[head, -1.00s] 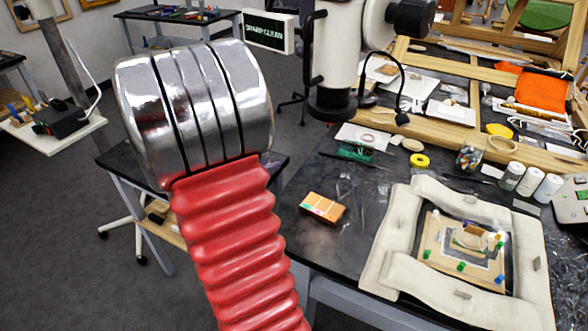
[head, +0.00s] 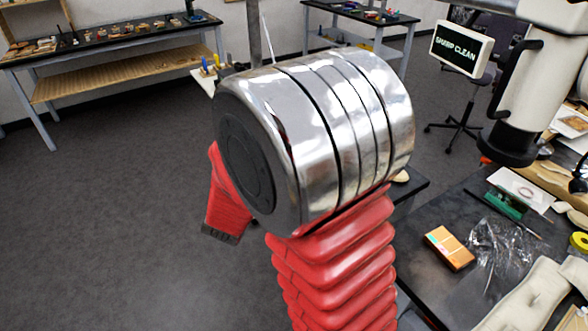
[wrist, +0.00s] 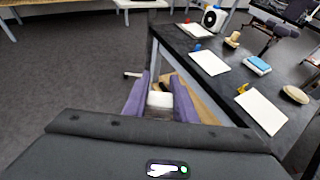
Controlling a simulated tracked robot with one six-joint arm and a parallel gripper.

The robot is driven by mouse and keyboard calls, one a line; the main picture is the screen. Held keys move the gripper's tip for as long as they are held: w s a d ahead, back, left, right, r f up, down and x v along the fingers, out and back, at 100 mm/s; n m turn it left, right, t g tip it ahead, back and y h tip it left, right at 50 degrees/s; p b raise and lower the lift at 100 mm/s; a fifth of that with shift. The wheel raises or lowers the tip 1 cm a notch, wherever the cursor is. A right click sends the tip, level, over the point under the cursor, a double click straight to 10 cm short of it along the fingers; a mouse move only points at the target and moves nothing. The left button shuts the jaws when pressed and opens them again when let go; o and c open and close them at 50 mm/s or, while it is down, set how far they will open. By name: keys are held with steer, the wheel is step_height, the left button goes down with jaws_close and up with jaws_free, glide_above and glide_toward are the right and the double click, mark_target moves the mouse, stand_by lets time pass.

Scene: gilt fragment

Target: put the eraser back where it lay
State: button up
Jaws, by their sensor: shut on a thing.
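In the wrist view my gripper (wrist: 160,104) has its two purple fingers shut on a white block, which I take to be the eraser (wrist: 159,99). The fingers cover its sides. The gripper is in the air beside the left edge of a black table (wrist: 228,80). White sheets (wrist: 209,62) (wrist: 262,109) lie on that table, with a blue-and-white block (wrist: 257,65) between and right of them. My gripper and the eraser do not show in the head view, where my own arm fills the middle.
A wooden knob (wrist: 232,40), a tan oval piece (wrist: 294,94) and a white device (wrist: 213,17) stand on the wrist view's table. In the head view an orange box (head: 449,248) lies on the right-hand bench. Open grey floor (head: 130,220) lies to the left.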

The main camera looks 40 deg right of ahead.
steer(key=w+a+f+n+t+y, duration=0.1)
steer(key=a+n+y, duration=0.3)
steer(key=a, duration=1)
steer(key=shift+w+a+t, duration=0.15)
steer(key=shift+t, duration=0.45)
